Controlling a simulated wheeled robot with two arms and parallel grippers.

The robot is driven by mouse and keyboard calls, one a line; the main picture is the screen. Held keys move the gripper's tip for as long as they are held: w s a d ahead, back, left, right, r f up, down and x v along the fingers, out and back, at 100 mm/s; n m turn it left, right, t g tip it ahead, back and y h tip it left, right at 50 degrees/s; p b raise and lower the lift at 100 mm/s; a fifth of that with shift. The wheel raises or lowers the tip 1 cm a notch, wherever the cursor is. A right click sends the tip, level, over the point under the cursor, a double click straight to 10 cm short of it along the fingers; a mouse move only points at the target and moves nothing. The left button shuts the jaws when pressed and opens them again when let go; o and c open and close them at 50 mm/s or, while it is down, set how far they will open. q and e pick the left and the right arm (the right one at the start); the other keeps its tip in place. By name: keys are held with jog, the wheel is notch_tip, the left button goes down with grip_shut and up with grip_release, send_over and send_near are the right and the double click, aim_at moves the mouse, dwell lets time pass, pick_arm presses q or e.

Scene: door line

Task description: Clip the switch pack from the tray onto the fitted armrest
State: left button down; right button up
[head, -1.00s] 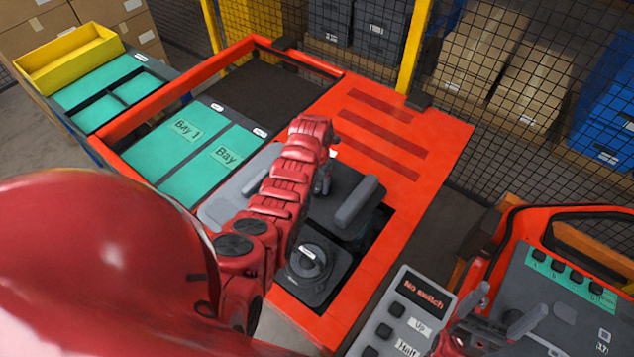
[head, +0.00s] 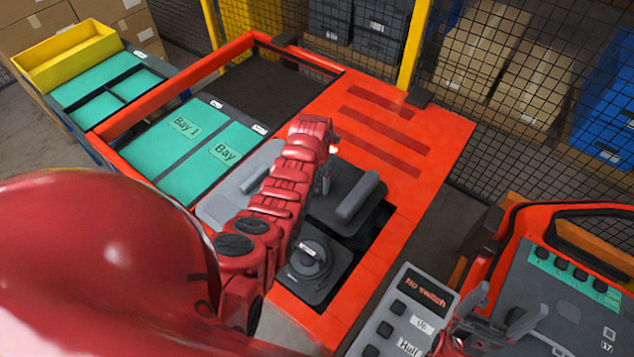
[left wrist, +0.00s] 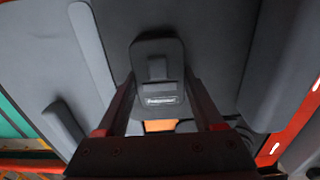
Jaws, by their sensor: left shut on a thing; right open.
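My left gripper (head: 325,184) is over the dark grey door panel in the red frame. In the left wrist view the left gripper (left wrist: 160,98) is shut on a small dark switch pack (left wrist: 157,75) with a pale label, held between its fingers. A grey raised bar, seemingly the armrest (head: 358,198), stands on the panel just right of the gripper in the head view. Whether the pack touches the panel surface cannot be told. The teal tray (head: 166,150), with bay labels, looks empty. My right gripper (head: 500,325) is open at the lower right, empty.
A round dial unit (head: 312,258) sits in front of the left gripper. A control box (head: 402,318) reads "No switch". A second red-framed panel (head: 570,290) stands at the right, and a yellow bin (head: 68,58) at the far left. Mesh fencing closes the back.

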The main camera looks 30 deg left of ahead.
pick_arm(q)
jog(key=shift+s+f+b, duration=0.1)
jog(key=shift+b, duration=0.2)
dwell(0.4)
jog(key=shift+c, duration=1)
grip_release()
jog(key=shift+o, duration=1)
jog(key=shift+f, duration=0.1)
